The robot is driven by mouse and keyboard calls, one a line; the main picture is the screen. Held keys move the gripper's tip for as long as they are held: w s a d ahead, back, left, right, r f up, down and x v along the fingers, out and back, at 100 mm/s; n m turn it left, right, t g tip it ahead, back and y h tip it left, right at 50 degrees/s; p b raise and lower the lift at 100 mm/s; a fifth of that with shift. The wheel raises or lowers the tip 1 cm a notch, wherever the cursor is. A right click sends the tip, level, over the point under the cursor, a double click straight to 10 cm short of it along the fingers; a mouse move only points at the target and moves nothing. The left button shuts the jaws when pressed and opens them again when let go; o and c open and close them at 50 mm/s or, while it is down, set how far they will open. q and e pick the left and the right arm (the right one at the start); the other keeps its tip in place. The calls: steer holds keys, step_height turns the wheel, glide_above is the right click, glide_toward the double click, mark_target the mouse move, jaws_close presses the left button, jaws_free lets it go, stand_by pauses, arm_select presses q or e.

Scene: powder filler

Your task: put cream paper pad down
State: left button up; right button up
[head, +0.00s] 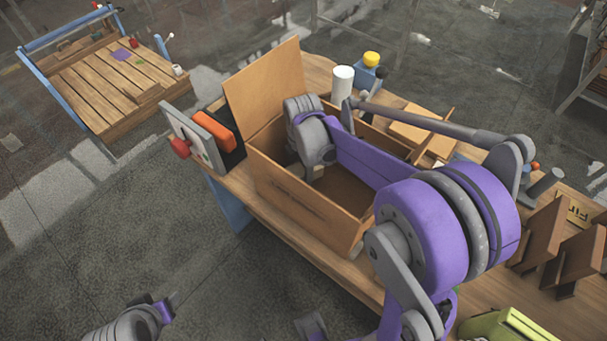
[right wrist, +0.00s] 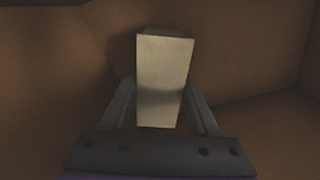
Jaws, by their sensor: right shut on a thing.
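The cream paper pad (right wrist: 163,80) is between the fingers of my right gripper (right wrist: 162,108) in the right wrist view, with brown walls around it. In the head view the right gripper reaches down into an open wooden box (head: 297,208), and a small pale part of the pad (head: 317,171) shows beside it. The right gripper is shut on the pad inside the box. Whether the pad touches the box floor I cannot tell. My left arm shows at the bottom left of the head view; its gripper (head: 168,305) is only partly visible, away from the table.
The box's lid (head: 265,85) stands open at its left. A panel with a red knob (head: 180,148) and an orange block (head: 214,130) are left of it. A white cylinder (head: 342,84) stands behind. Wooden dividers (head: 565,245) are at right. My arm covers the table's middle.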

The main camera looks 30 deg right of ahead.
steer(key=shift+f, duration=0.85)
steer(key=shift+f, duration=0.2)
steer(key=o, duration=1.3)
steer(key=shift+w+r, duration=0.1)
step_height(320, 180, up, 12)
steer(key=shift+r+p, duration=0.1)
steer(key=shift+p, duration=0.3)
